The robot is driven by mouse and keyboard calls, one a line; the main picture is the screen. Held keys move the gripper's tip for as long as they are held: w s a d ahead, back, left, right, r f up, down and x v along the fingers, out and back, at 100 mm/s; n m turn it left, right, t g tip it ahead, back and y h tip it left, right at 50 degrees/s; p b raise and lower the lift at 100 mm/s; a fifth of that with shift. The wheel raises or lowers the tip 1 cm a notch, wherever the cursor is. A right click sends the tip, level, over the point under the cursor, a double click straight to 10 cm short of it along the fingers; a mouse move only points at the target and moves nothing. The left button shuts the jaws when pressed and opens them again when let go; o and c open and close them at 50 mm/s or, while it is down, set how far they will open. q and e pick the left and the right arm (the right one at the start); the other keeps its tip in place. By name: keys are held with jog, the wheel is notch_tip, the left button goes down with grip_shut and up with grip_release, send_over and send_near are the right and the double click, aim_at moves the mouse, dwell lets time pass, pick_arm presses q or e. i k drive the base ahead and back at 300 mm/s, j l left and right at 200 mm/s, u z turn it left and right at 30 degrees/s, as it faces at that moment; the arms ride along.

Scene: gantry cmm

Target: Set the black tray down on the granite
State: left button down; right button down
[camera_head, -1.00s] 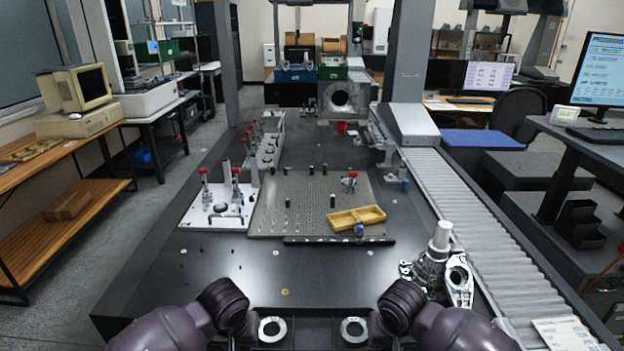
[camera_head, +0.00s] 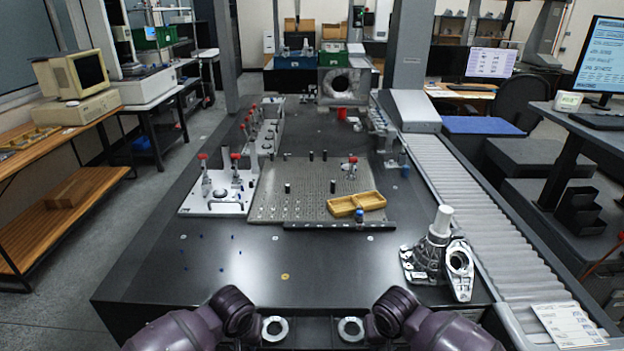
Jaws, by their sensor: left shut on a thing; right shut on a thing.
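The black tray (camera_head: 312,338) is at the bottom edge of the head view, mostly cut off, in front of the near edge of the granite (camera_head: 330,275). Two metal rings, a left one (camera_head: 275,328) and a right one (camera_head: 350,328), show at the tray. My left gripper (camera_head: 243,336) is at the tray's left side and my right gripper (camera_head: 377,336) at its right side. Both are shut on it, with their fingers mostly hidden by my purple wrists. I cannot tell the tray's height relative to the granite.
A metal casting (camera_head: 438,255) stands on the granite at the right front. Behind the clear front area are a perforated plate (camera_head: 300,205) with a yellow tray (camera_head: 357,203) and a white clamp plate (camera_head: 215,205). A roller conveyor (camera_head: 490,230) runs along the right.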

aim_at(313, 270)
jog(key=i, duration=1)
